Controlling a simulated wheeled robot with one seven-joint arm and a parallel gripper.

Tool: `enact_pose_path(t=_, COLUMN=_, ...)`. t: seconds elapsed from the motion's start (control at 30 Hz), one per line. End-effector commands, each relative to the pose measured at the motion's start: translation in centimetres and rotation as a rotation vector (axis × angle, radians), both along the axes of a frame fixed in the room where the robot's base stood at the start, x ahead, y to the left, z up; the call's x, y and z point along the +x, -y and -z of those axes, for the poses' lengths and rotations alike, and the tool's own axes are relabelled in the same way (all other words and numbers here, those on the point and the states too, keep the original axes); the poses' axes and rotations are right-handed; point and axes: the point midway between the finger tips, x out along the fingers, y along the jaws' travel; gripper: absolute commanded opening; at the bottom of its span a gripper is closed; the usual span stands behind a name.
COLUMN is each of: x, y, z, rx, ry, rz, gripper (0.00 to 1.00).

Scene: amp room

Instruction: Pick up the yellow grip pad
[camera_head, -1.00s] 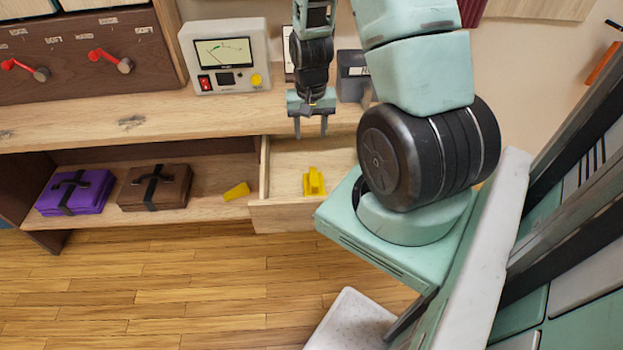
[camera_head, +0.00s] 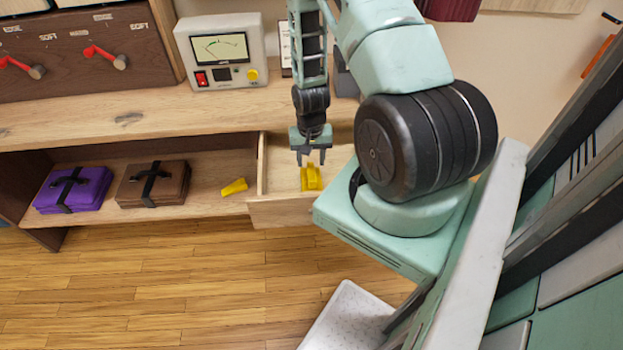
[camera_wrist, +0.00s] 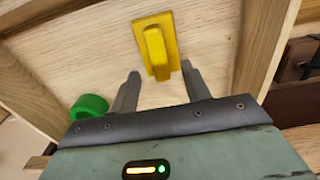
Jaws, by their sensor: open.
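A yellow grip pad with a raised handle (camera_head: 311,178) lies in the open drawer (camera_head: 287,214). The wrist view shows the pad (camera_wrist: 156,46) on the drawer floor, just beyond the fingertips. My gripper (camera_head: 311,158) is over the drawer, pointing down, its fingers spread with nothing between them. In the wrist view my gripper (camera_wrist: 161,74) has one finger on each side of the pad's near end, short of it. A second yellow piece (camera_head: 234,187) lies on the shelf left of the drawer.
A green ring-shaped item (camera_wrist: 89,107) shows near the drawer's side in the wrist view. Purple (camera_head: 74,189) and brown (camera_head: 153,184) strapped bundles lie on the lower shelf. A meter box (camera_head: 222,54) stands on the counter (camera_head: 100,125) above.

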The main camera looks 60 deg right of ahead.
Motion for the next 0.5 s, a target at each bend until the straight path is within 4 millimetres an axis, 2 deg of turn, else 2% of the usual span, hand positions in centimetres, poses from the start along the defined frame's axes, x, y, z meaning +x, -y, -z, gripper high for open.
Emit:
enact_pose_path(t=0.33, x=-0.6, y=-0.5, z=3.8, rx=0.002, ry=-0.003, rz=-0.001, gripper=0.47)
enact_pose_path(t=0.5, x=-0.5, y=-0.4, z=5.0, rx=0.001, ry=-0.001, rz=-0.001, gripper=0.47)
